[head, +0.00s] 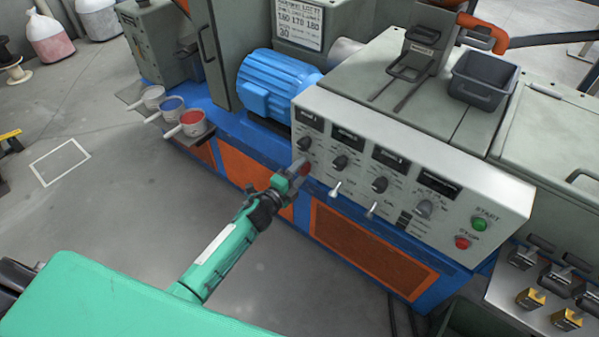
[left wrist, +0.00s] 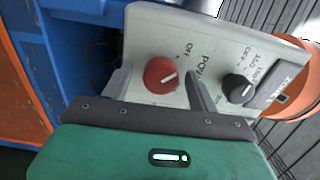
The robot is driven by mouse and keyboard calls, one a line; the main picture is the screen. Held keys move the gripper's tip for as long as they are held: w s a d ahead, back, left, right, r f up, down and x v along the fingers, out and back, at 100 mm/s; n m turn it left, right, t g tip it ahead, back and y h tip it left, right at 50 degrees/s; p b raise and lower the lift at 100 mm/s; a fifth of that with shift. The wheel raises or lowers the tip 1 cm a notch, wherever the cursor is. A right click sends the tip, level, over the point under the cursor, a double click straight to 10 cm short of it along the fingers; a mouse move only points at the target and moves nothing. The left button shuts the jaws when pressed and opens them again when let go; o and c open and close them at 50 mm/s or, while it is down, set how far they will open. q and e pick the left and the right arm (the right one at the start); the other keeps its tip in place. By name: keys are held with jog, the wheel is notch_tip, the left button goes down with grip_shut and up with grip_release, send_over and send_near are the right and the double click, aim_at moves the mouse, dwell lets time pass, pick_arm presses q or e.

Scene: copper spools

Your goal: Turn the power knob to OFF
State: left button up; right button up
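The red power knob (left wrist: 160,75) is on the pale control panel (left wrist: 215,28). Its white pointer line slants up to the right in the left wrist view. The OFF label is printed above and right of it, with the power lettering farther right. My left gripper (left wrist: 157,82) is open, one finger on each side of the knob. The right-hand finger is close to the knob's edge; I cannot tell whether it touches. In the head view my left gripper (head: 296,174) is at the panel's lower left corner and partly hides the red knob (head: 305,169). My right gripper is not in view.
Black knobs (head: 340,162), toggle switches (head: 336,188) and displays sit right of the red knob. A green START button (head: 480,224) and red STOP button (head: 462,242) are at the panel's right end. Cups (head: 193,122) stand on a ledge at left.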

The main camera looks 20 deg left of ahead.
pick_arm(q)
jog(key=v, duration=1.3)
jog(key=shift+s+b, duration=0.4)
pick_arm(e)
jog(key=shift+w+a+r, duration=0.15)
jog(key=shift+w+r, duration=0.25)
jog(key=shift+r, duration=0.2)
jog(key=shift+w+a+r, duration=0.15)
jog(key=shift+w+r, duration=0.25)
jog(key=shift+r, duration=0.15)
pick_arm(q)
jog(key=shift+a, duration=0.1)
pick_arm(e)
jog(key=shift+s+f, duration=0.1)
